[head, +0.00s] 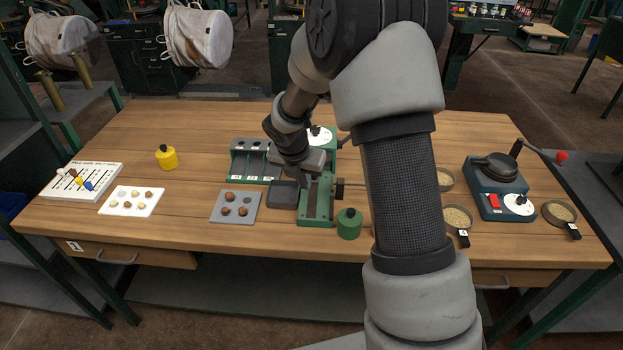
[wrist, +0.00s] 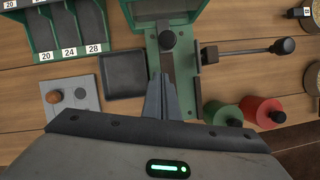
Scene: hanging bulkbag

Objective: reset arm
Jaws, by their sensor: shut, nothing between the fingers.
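My arm reaches across the right middle of the head view and hides part of the table behind it. My gripper (head: 306,182) is over the green device (head: 318,208) near the middle of the wooden table. In the wrist view my gripper (wrist: 163,88) has its fingers together with nothing between them. The fingertips appear over the grey slot of the green device (wrist: 190,62). I cannot tell whether they touch it.
A black tray (wrist: 137,75), grey plate with brown balls (head: 235,206) and green weight (head: 349,224) are close to my gripper. A yellow weight (head: 166,157), white plate (head: 131,201) and slider board (head: 82,182) stand left. A hot-plate-like device (head: 498,188) stands right.

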